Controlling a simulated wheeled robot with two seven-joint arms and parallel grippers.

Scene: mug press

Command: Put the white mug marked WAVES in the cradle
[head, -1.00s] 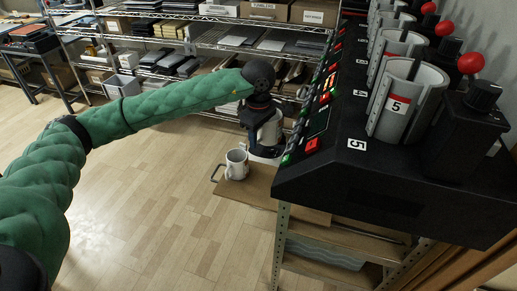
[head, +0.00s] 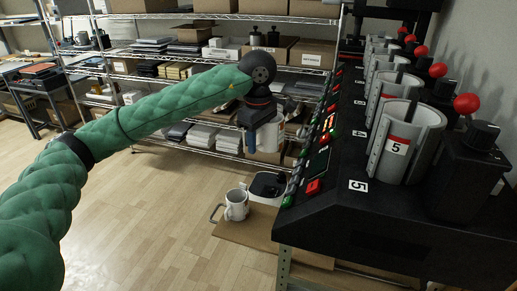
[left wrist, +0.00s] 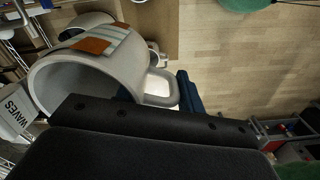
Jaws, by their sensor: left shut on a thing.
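My left gripper (head: 251,140) is shut on a white mug (head: 270,138) and holds it in the air, left of the press. In the left wrist view the held mug (left wrist: 120,65) is large, with an orange and pale patch on its side, and its handle (left wrist: 163,92) is by the dark blue fingertips. The word WAVES shows on a white surface (left wrist: 15,110) at the left edge; I cannot tell if it belongs to this mug. The nearest cradle (head: 398,145), marked 5, is grey, upright and has an open top. My right gripper is not in view.
Another white mug (head: 237,206) stands on a brown board (head: 245,232) below the held mug, beside a black-topped device (head: 268,186). The press (head: 400,225) carries a row of cradles with red-knobbed levers (head: 467,103). Wire shelves (head: 200,90) stand behind. Open floor lies at left.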

